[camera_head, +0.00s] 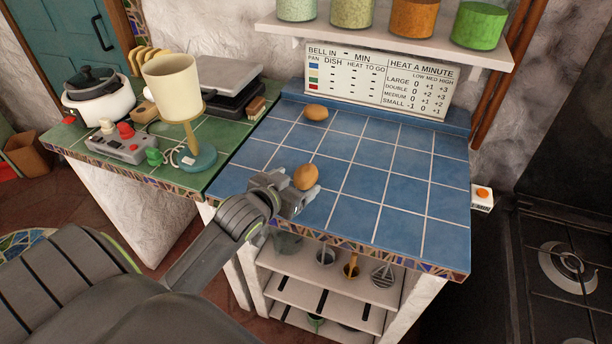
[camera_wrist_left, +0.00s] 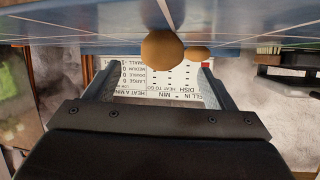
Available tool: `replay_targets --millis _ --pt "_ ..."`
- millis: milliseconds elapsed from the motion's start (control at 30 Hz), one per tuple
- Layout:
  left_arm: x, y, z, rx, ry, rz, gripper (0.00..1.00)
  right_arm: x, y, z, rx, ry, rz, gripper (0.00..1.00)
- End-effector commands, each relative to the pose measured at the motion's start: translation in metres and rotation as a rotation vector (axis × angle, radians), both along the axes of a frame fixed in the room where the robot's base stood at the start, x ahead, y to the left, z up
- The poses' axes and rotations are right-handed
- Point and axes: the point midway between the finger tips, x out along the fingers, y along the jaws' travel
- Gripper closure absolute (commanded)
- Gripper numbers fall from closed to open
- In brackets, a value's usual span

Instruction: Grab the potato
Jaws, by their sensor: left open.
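A brown, potato-like oval (camera_head: 306,177) lies on the blue tiled counter (camera_head: 420,190) near its front left. A second, similar brown oval (camera_head: 316,112) lies farther back, below the sign. I cannot tell for certain from looks which is the potato. My left gripper (camera_head: 303,184) is open at the nearer oval, low over the counter. In the left wrist view, which is upside down, the nearer oval (camera_wrist_left: 162,50) sits in line with the gap between the fingers. The farther oval (camera_wrist_left: 199,53) shows smaller beside it. My right gripper is not in view.
A menu sign (camera_head: 380,80) stands at the counter's back edge, under a shelf with coloured jars. On the green counter at left stand a lamp (camera_head: 173,85), a white cooker (camera_head: 97,100) and a grey device (camera_head: 122,143). The blue tiles to the right are clear.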

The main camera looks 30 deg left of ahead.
Motion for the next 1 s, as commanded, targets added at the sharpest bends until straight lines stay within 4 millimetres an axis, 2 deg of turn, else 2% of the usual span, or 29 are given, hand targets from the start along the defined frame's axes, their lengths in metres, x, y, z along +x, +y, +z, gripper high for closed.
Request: replay_targets --millis 267,633,967,1000 --pt "0.016 0.001 -0.007 0.000 0.001 0.000 0.23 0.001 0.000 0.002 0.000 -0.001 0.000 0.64" --pt "0.054 0.006 -0.025 0.000 -0.001 0.000 0.23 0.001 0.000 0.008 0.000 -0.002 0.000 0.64" --pt "0.058 0.006 -0.027 0.001 0.000 0.000 0.23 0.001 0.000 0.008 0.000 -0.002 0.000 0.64" --pt "0.057 0.006 -0.027 0.001 0.000 0.000 0.28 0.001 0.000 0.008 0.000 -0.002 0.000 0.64"
